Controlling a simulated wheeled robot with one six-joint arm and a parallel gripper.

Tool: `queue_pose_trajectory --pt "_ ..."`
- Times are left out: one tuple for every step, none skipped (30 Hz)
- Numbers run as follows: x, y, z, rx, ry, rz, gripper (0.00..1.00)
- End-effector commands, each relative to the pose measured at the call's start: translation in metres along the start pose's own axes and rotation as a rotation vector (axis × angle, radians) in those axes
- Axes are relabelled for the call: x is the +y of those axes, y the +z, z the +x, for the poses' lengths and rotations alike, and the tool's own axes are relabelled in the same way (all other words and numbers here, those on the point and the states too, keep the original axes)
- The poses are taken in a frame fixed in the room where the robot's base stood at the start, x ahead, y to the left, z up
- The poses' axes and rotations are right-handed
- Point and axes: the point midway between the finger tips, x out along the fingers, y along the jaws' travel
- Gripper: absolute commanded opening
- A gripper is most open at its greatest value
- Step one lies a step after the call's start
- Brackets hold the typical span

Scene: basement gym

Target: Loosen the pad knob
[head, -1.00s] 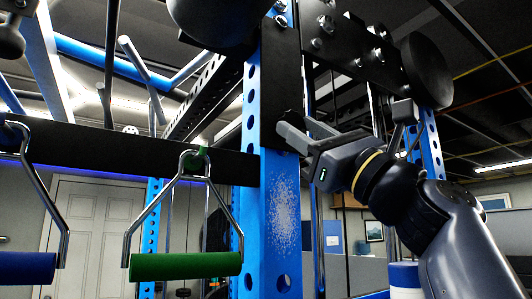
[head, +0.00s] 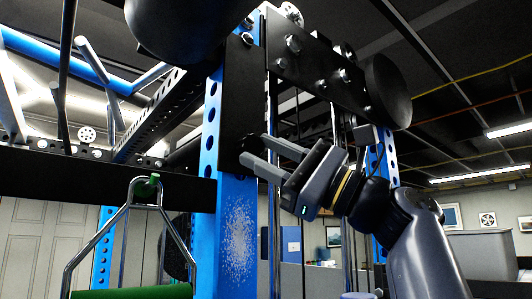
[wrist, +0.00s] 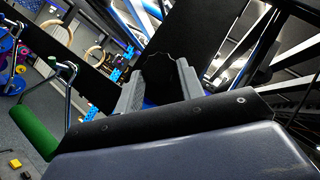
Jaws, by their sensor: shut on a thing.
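The pad knob (head: 250,142) is a small black knob on the side of the blue rack upright (head: 238,190), mostly hidden by my fingers in the head view. In the wrist view the knob (wrist: 163,76) is a dark shape with a lobed edge between the two grey fingers. My gripper (head: 254,151) reaches in from the right, tilted, with its fingers on either side of the knob. In the wrist view my gripper (wrist: 158,84) is shut on it. A black pad or roller (head: 190,25) hangs above, cut off by the top edge.
A green handle (head: 130,292) hangs from a metal stirrup at lower left; it also shows in the wrist view (wrist: 36,132). A black plate with bolts (head: 330,65) and a round black disc (head: 387,92) lie above my arm. Open room shows at lower right.

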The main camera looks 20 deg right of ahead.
Motion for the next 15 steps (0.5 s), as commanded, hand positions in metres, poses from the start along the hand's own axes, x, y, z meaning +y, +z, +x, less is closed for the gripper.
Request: queue_pose_trajectory --pt "0.0002 0.0001 0.0 0.0 0.001 -0.003 0.14" --pt "0.0002 0.0001 0.0 0.0 0.001 -0.003 0.14" --pt "0.0002 0.0001 0.0 0.0 0.001 -0.003 0.14" --pt "0.0002 0.0001 0.0 0.0 0.0 -0.003 0.14" --pt "0.0002 0.0002 0.0001 0.0 0.0 -0.003 0.14" --pt "0.0002 0.0002 0.0001 0.0 0.0 -0.003 0.14" --pt "0.0002 0.0002 0.0001 0.0 0.0 -0.003 0.39" --pt "0.0002 0.0002 0.0001 0.0 0.0 -0.003 0.42" --pt "0.0002 0.0002 0.0001 0.0 0.0 -0.002 0.45" --pt "0.0002 0.0002 0.0001 0.0 0.0 -0.002 0.47" --pt "0.0002 0.0002 0.0001 0.0 0.0 -0.002 0.5" --pt "0.0002 0.0002 0.0001 0.0 0.0 -0.002 0.53" --pt "0.0002 0.0002 0.0001 0.0 0.0 -0.002 0.56" --pt "0.0002 0.0002 0.0001 0.0 0.0 -0.002 0.58" --pt "0.0001 0.0002 0.0001 0.0 0.0 -0.002 0.59"
